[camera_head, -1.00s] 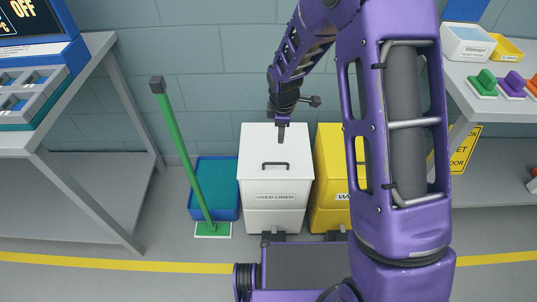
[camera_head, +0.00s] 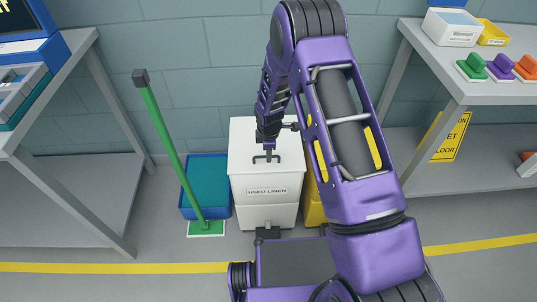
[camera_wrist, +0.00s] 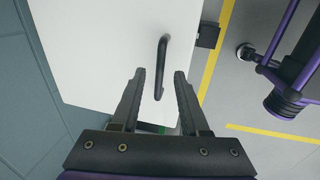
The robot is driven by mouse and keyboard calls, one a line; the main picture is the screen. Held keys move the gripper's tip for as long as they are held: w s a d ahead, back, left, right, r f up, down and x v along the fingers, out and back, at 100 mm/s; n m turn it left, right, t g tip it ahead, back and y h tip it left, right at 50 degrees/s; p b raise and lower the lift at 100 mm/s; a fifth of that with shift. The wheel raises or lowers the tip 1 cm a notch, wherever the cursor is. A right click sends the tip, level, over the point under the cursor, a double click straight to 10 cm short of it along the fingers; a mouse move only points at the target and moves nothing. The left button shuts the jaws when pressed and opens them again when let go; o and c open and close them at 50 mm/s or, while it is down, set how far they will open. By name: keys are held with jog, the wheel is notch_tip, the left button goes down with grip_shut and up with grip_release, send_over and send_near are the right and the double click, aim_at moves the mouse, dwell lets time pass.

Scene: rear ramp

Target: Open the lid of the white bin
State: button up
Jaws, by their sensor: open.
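The white bin (camera_head: 266,213) stands against the back wall, labelled "USED LINEN" on its front. Its flat white lid (camera_head: 243,157) is shut. A dark bar handle (camera_wrist: 162,62) is on the lid; in the head view my gripper (camera_head: 267,156) is just over it and partly hides it. In the wrist view my gripper (camera_wrist: 158,72) is open, with the near end of the handle between the two fingertips. The handle runs on beyond the tips. I cannot tell whether the fingers touch it.
A yellow bin (camera_head: 312,207) stands close on the right, mostly behind my arm. A blue tub (camera_head: 205,180) and a green-handled tool (camera_head: 170,142) are on the left. Grey tables (camera_head: 60,100) stand at left; a shelf (camera_head: 478,98) at right holds coloured items.

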jog(key=shift+w+f, duration=0.15)
jog(key=shift+f, duration=0.5)
grip_shut()
dwell(1.0)
